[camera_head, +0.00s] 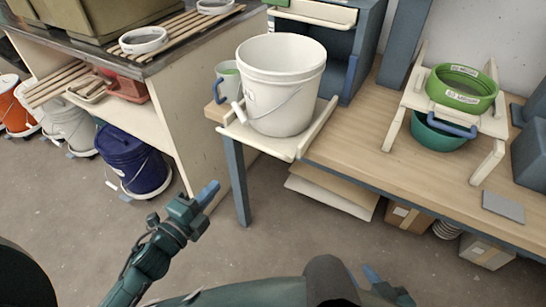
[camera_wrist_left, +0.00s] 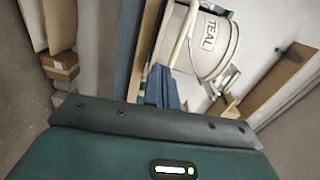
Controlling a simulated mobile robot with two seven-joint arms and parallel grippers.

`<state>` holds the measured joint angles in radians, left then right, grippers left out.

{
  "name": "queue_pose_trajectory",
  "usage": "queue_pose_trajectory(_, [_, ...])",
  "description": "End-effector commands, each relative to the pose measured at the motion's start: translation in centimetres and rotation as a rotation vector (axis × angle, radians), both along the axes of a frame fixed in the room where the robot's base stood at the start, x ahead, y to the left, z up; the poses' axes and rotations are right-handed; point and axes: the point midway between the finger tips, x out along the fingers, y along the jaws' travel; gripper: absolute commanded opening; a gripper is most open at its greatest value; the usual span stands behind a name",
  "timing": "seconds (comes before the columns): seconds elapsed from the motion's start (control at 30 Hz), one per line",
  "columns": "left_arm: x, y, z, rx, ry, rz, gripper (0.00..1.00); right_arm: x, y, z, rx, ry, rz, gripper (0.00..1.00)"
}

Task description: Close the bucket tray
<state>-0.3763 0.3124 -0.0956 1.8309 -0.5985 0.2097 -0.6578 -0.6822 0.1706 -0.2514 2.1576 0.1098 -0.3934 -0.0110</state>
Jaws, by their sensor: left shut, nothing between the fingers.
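The cream bucket (camera_head: 278,98) stands upright on a pale pull-out tray (camera_head: 290,150). The tray sticks out past the front edge of the wooden table, in front of a blue cabinet (camera_head: 352,60). My left gripper (camera_head: 209,192) is shut and empty, below and left of the tray and apart from it.
A grey mug (camera_head: 228,78) stands left of the bucket. A table leg (camera_head: 237,180) is right of my left gripper. A blue bucket (camera_head: 130,160) stands on the floor at left. A green bowl (camera_head: 462,88) sits on a rack at right. Cardboard boxes (camera_head: 408,217) lie under the table.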

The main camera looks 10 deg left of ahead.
Motion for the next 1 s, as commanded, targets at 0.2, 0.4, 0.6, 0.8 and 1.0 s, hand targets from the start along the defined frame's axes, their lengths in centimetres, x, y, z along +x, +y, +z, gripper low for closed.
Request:
queue_pose_trajectory(0.2, [1.3, -0.3, 0.1, 0.070, -0.044, -0.024, 0.00, 0.1, 0.3, 0.4, 0.011, -0.011, 0.004, 0.34])
queue_pose_trajectory(0.4, [4.8, -1.6, 0.2, 0.065, -0.043, -0.023, 0.00, 0.0, 0.4, 0.6, 0.007, -0.010, 0.008, 0.34])
queue_pose_trajectory(0.6, [8.9, -3.1, 0.1, 0.065, -0.041, -0.022, 0.00, 0.0, 0.4, 0.6, 0.002, -0.008, 0.008, 0.34])
queue_pose_trajectory(0.8, [11.9, -4.2, 0.1, 0.064, -0.038, -0.023, 0.00, 0.0, 0.4, 0.5, -0.001, -0.008, 0.008, 0.34])
queue_pose_trajectory(1.0, [13.2, -4.7, 0.0, 0.064, -0.037, -0.022, 0.00, 0.0, 0.3, 0.5, -0.002, -0.008, 0.007, 0.34])
